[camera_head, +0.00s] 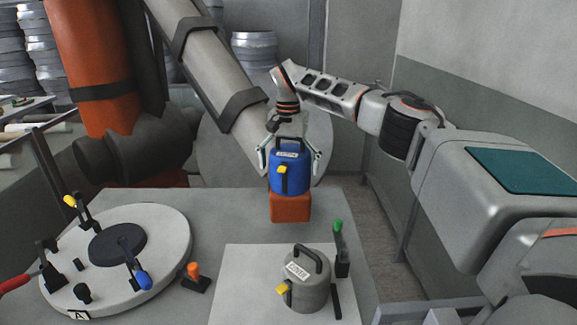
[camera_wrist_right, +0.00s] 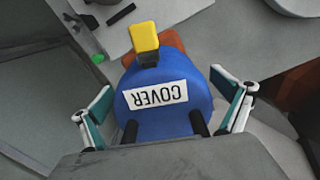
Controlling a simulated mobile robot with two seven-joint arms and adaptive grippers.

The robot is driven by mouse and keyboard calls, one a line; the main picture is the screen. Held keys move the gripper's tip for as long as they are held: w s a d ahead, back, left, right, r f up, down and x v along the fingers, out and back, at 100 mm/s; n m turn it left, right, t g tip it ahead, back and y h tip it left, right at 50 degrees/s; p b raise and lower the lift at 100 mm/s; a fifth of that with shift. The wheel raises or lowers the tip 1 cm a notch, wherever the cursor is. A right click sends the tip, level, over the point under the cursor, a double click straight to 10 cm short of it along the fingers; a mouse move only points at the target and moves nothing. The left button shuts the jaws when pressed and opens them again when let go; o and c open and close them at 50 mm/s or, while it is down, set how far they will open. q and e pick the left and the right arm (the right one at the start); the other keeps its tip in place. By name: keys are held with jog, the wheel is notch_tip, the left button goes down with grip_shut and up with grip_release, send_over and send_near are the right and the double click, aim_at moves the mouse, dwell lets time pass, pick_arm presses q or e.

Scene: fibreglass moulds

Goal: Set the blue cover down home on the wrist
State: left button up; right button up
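The blue cover (camera_head: 290,176) has a black handle, a white label and a yellow latch. It looks upright on top of an orange-red block (camera_head: 290,208), which I take to be the wrist; their seam is too small to judge. The cover (camera_wrist_right: 165,112) also fills the middle of the right wrist view, with its label reading COVER. My right gripper (camera_head: 290,158) is above it, fingers spread on both sides. Narrow gaps seem to show between the fingers and the cover, so it looks open around it. My left gripper is out of view.
A grey cover (camera_head: 307,292) with a yellow latch stands on a pale plate (camera_head: 235,285) in front. A green-tipped clamp (camera_head: 340,248) is beside it. A round white disc (camera_head: 165,240) with several clamps lies at left. An orange knob (camera_head: 194,272) stands between. A large grey arm (camera_head: 215,70) slopes behind.

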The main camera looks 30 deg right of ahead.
jog(key=shift+r, duration=0.15)
notch_tip(320, 180, up, 12)
jog(key=shift+f, duration=0.1)
dwell(0.5)
